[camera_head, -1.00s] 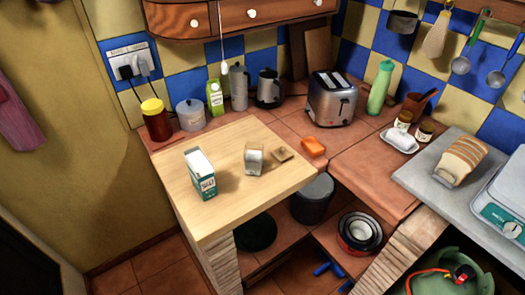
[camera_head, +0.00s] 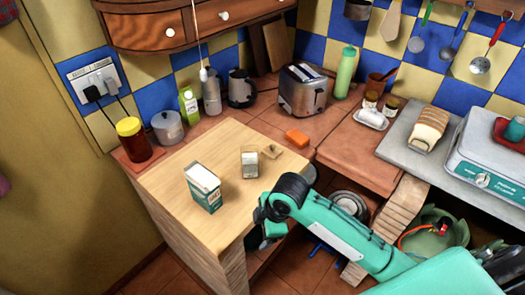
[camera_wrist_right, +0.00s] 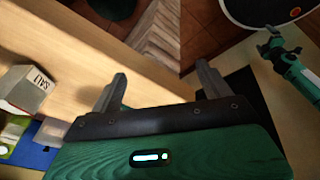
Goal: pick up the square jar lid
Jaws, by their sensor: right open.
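The square jar lid (camera_head: 271,151) is a small flat tan wooden piece with a knob, lying on the light wooden counter top. Just left of it stands the grey square jar (camera_head: 250,162). A grey box marked SALT (camera_wrist_right: 30,90), seemingly that jar, shows at the left of the right wrist view. My right gripper (camera_head: 262,218) is near the counter's front edge, below the lid in the picture; its fingers are hard to make out there. In the right wrist view its fingers (camera_wrist_right: 160,88) are apart and empty. The lid does not show there. My left gripper is out of view.
A green and white carton (camera_head: 203,187) stands left of the jar. An orange sponge-like block (camera_head: 297,137) lies on the tiles behind the lid. A toaster (camera_head: 303,90) stands farther back. The wooden top in front of the lid is clear.

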